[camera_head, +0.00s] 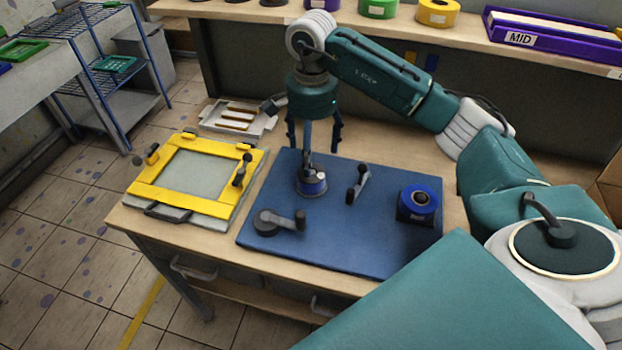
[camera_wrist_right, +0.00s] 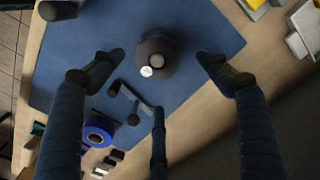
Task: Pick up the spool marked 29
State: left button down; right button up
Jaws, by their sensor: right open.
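A small round piece (camera_head: 312,187) with a dark and blue body and a white spot stands on the blue board. It shows as a dark round body (camera_wrist_right: 157,50) with a white round label in the right wrist view. A blue spool (camera_head: 417,202) sits in a dark holder at the board's right side; it also shows in the wrist view (camera_wrist_right: 98,137). No number 29 is legible on either. My right gripper (camera_head: 313,150) is open, pointing down above the round piece, its fingers spread around it without visible contact. My left gripper is out of view.
The blue board (camera_head: 340,245) also carries a lever handle (camera_head: 357,184) and a dark clamp (camera_head: 280,222). A yellow frame (camera_head: 195,204) lies to the left, a metal tray (camera_head: 237,118) behind. Purple, green (camera_head: 378,8) and yellow (camera_head: 437,12) spools stand on the shelf beside a purple MID box (camera_head: 550,38).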

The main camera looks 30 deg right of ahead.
aim_at(311, 179)
jog(key=shift+f, duration=1.05)
jog(key=shift+f+p, duration=0.3)
jog(key=f+p, duration=0.1)
jog(key=f, duration=0.1)
jog(key=f+p, duration=0.1)
jog(key=f, duration=0.1)
jog(key=shift+s+a+p, duration=0.15)
jog(key=shift+s+p, duration=0.1)
jog(key=shift+p, duration=0.05)
jog(key=shift+f, duration=0.5)
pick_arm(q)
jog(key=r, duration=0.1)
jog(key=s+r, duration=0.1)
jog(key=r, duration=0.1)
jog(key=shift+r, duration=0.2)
pick_arm(e)
jog(key=shift+w, duration=0.1)
jog(key=c, duration=1.2)
